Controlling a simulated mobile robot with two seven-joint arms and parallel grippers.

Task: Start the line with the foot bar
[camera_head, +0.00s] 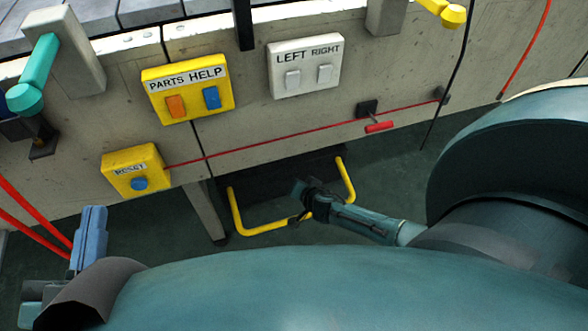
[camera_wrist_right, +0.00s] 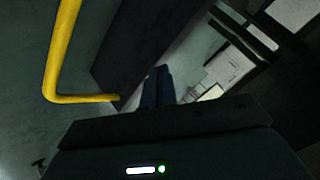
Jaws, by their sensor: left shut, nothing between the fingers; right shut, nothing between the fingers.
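The yellow U-shaped foot bar (camera_head: 262,228) sits low under the front panel of the line. It also shows at the left of the right wrist view (camera_wrist_right: 62,45). My right gripper (camera_head: 300,188) reaches down to the bar and hides part of its crossbar. In the right wrist view its fingers (camera_wrist_right: 158,78) are shut and empty, with the bar beside them, not between them. I cannot tell whether the gripper touches the bar. My left gripper (camera_head: 93,214) is shut and empty at the lower left, away from the bar.
The panel carries a yellow PARTS HELP box (camera_head: 188,82), a white LEFT RIGHT box (camera_head: 305,66) and a yellow RESET box (camera_head: 135,170). A red cord with a red handle (camera_head: 379,127) runs across it above the bar. A panel leg (camera_head: 206,212) stands left of the bar.

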